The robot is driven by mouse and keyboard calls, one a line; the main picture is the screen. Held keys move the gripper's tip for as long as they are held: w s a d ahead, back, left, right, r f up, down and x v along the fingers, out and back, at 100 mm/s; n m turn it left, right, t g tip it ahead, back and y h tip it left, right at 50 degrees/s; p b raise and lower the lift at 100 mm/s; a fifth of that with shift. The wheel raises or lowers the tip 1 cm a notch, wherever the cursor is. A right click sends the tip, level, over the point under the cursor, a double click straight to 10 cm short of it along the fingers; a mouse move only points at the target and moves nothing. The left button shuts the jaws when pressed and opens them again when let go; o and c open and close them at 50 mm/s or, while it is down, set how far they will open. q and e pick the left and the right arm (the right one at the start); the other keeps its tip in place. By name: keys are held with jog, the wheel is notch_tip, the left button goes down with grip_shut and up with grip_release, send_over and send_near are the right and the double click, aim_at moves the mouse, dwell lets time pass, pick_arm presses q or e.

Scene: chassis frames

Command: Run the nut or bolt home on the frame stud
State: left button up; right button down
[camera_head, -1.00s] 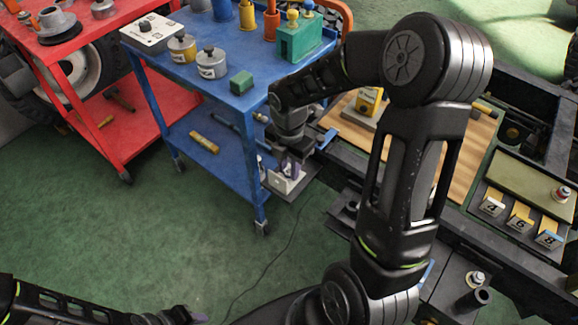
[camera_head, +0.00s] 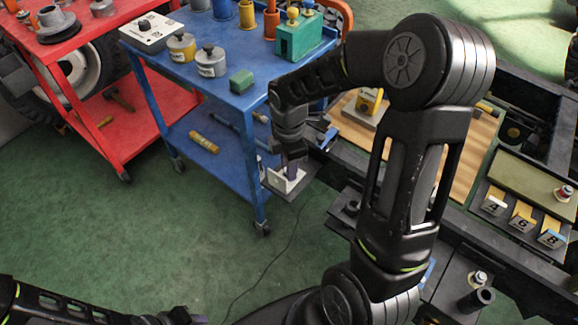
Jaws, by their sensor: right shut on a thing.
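My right gripper (camera_head: 291,167) points down at a small bracket plate with a pale upright piece (camera_head: 285,182) on the side of the dark chassis frame (camera_head: 345,190), beside the blue cart. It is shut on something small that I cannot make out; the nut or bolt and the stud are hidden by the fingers. My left gripper (camera_head: 190,318) is at the bottom edge, partly cut off, away from everything; its jaws do not show clearly.
The blue cart (camera_head: 262,190) with canisters and a green box stands left of my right gripper. A red cart (camera_head: 118,160) is farther left. Green floor at lower left is clear.

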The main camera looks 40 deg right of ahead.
jog(key=m, duration=0.3)
jog(key=shift+b, duration=0.3)
jog(key=m, duration=0.3)
jog(key=m, duration=0.6)
jog(key=shift+b, duration=0.3)
